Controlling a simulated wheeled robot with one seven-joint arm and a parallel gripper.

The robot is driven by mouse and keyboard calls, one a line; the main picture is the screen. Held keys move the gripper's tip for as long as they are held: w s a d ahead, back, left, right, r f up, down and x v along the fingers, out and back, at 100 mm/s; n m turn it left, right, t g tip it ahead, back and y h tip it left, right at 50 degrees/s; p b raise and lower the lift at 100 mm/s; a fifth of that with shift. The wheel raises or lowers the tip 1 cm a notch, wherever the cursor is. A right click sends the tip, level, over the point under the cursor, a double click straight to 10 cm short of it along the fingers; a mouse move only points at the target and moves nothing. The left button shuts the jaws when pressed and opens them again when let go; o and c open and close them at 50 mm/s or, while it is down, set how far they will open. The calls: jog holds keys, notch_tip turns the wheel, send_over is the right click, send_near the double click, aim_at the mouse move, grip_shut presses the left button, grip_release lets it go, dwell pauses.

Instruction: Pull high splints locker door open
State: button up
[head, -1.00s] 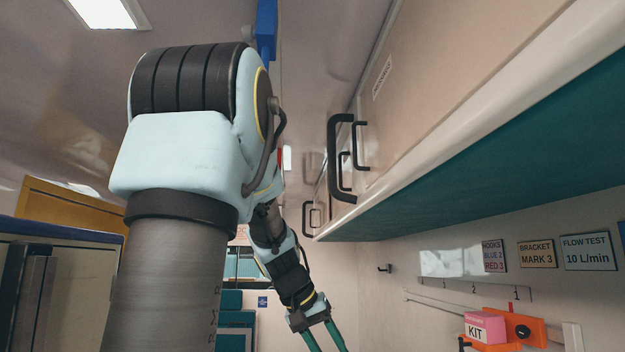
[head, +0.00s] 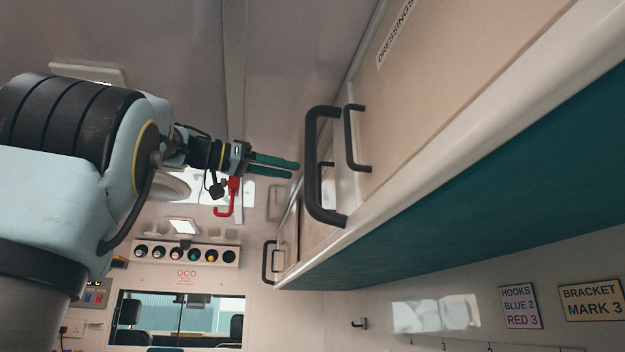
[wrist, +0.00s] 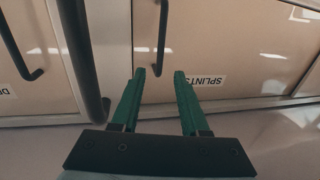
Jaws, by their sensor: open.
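The splints locker door (wrist: 235,45) is a beige panel with a SPLINTS label (wrist: 205,81) in the wrist view. It looks closed. Its dark bar handle (wrist: 162,35) runs up the picture, its near end showing between the tips of my green-fingered gripper (wrist: 159,75). My gripper is open and holds nothing; I cannot tell whether it touches the handle. In the head view my gripper (head: 294,170) points right, towards the high locker row. There the splints handle (head: 327,165) is mostly hidden behind a thick black grab rail (head: 312,165).
The grab rail (wrist: 80,55) stands left of my fingers in the wrist view. Beyond it is the dressings door handle (wrist: 15,50). In the head view the dressings door (head: 450,90) is nearer, and another handle (head: 266,262) is farther along. A red hook (head: 235,197) hangs below my gripper.

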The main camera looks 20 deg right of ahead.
aim_at(319, 177)
jog(key=d+p, duration=0.1)
jog(key=d, duration=0.5)
jog(key=d+p, duration=0.1)
jog(key=d, duration=0.2)
jog(key=shift+w+p, duration=0.35)
jog(key=shift+w, duration=0.05)
jog(key=shift+c, duration=0.3)
jog(key=shift+a, duration=0.1)
grip_shut()
dwell(0.4)
